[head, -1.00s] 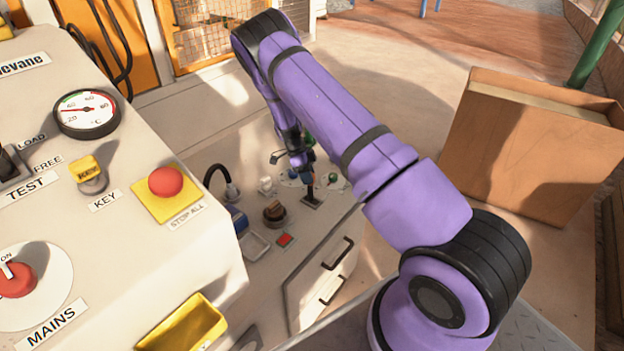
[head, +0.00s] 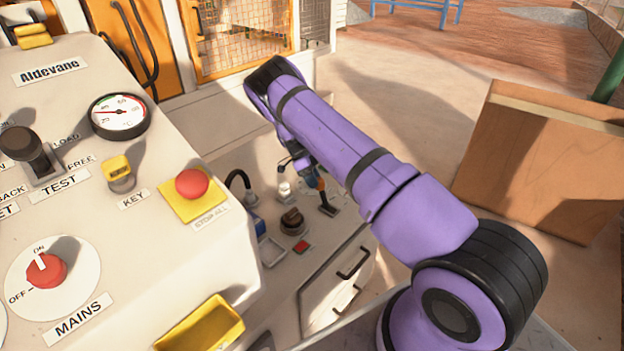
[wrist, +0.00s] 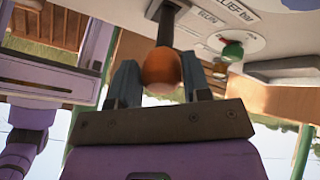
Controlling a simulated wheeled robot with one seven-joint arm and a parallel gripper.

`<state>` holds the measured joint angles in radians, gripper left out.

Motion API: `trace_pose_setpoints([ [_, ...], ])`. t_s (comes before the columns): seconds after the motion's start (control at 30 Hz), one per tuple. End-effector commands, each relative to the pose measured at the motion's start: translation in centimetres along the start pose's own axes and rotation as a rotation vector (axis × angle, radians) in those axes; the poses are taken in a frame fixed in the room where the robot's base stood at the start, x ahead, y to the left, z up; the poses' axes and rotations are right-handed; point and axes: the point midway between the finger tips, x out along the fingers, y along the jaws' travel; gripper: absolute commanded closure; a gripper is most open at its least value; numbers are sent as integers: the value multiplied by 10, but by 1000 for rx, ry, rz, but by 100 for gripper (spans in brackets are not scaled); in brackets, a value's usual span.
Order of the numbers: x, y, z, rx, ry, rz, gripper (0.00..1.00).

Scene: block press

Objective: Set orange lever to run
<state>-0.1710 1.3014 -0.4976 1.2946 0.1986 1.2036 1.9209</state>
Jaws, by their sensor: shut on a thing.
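The orange lever's rounded knob (wrist: 162,68) is in the middle of the wrist view, on a dark stem (wrist: 167,25) running up to a pale panel. My gripper (wrist: 160,78) is shut on the knob, one grey finger on each side. A RUN label (wrist: 208,16) is on the panel to the right of the stem. In the head view the orange knob (head: 321,184) is small, and my arm partly hides it. The lever's dark slot plate (head: 328,210) shows just below it. I cannot tell the lever's exact setting.
A green knob (wrist: 232,50) is close to the right of my gripper in the wrist view. In the head view, a brown rotary knob (head: 292,219) and red button (head: 302,246) are near the lever. The large control panel (head: 150,235) fills the left.

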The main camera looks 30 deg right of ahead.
Motion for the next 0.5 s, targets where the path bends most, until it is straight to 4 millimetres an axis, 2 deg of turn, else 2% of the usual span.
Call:
trace_pose_setpoints([
  [0.1, -4, -4, 6, -4, -13, -20, 99],
  [0.13, -4, -4, 6, -4, -13, -21, 49],
  [0.2, -4, -4, 6, -4, -12, -20, 33],
  [0.5, -2, -3, 4, -3, -8, -15, 31],
])
